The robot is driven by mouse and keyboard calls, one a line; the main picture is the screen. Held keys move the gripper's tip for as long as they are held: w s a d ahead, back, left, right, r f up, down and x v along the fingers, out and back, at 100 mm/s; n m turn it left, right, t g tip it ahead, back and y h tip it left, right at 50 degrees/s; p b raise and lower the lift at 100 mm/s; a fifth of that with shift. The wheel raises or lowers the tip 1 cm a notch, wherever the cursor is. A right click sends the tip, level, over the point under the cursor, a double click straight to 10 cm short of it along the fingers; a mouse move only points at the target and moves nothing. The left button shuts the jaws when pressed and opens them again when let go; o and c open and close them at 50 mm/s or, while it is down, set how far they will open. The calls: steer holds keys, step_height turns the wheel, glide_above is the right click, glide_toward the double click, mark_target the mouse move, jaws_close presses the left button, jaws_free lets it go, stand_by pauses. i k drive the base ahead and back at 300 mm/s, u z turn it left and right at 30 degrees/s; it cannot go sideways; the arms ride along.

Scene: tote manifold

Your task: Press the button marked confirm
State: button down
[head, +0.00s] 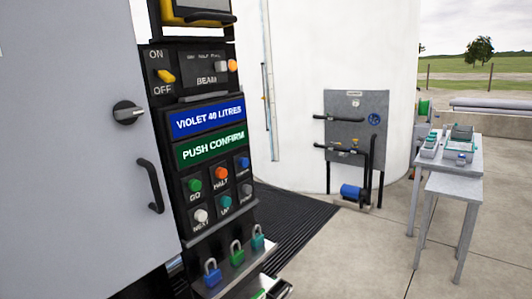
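The control panel (187,150) stands left of centre, with two rows of round buttons under its displays. The top row has a green button (194,185) marked GO, an orange-red button (221,173) marked HALT and a blue button (242,163) whose label is too small to read surely. The lower row has a white button (200,216) marked NEXT, a teal button (225,202) that seems marked UV, and a grey button (246,190) with an unclear label. The green display (211,149) reads PUSH CONFIRM. I cannot make out my gripper in this view.
A blue display (208,120) reads VIOLET 40 LITRES. Above it are an ON/OFF switch (165,76) and a BEAM selector (221,67). A grey door (70,150) fills the left; a table (455,182) stands right on open concrete.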

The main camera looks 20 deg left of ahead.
mark_target(244, 162)
steer(key=u, duration=0.2)
steer(key=i, duration=0.95)
steer(key=u, duration=0.35)
